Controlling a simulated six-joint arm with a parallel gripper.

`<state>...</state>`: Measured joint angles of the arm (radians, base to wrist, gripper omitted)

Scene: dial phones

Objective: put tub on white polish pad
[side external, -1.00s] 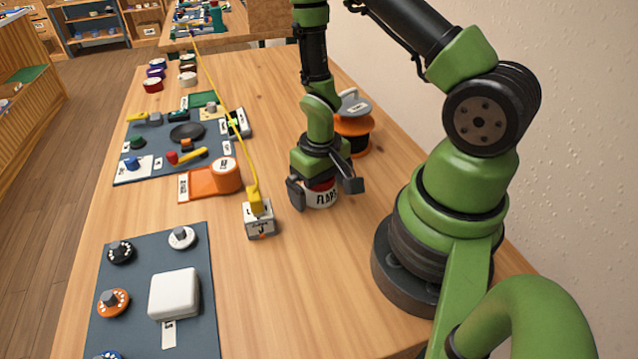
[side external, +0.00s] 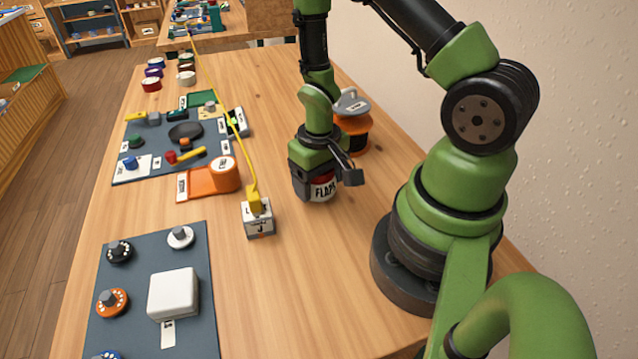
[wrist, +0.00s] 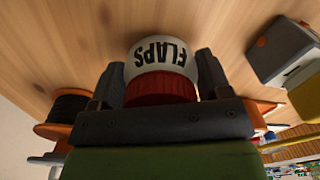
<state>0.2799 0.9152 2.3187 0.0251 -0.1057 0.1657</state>
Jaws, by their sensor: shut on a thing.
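The tub (side external: 322,192) is white with a red lid and the word FLAPS on its side. It stands upright at or just above the wooden table, right of the middle; whether it is clear of the wood I cannot tell. My gripper (side external: 326,179) is over it from above, shut on it with one finger on each side. The wrist view shows the tub (wrist: 163,57) between both fingers of my gripper (wrist: 160,72). A white rounded block (side external: 173,293) sits on the near grey-blue board. A white square (side external: 131,168) under a blue knob lies on the far board. I cannot tell which is the polish pad.
A white labelled box (side external: 258,219) with a yellow plug and cord stands left of the tub. An orange holder (side external: 210,178) is behind it. A black and orange spool (side external: 352,132) stands behind my gripper. The table between the near board (side external: 197,250) and my base is clear.

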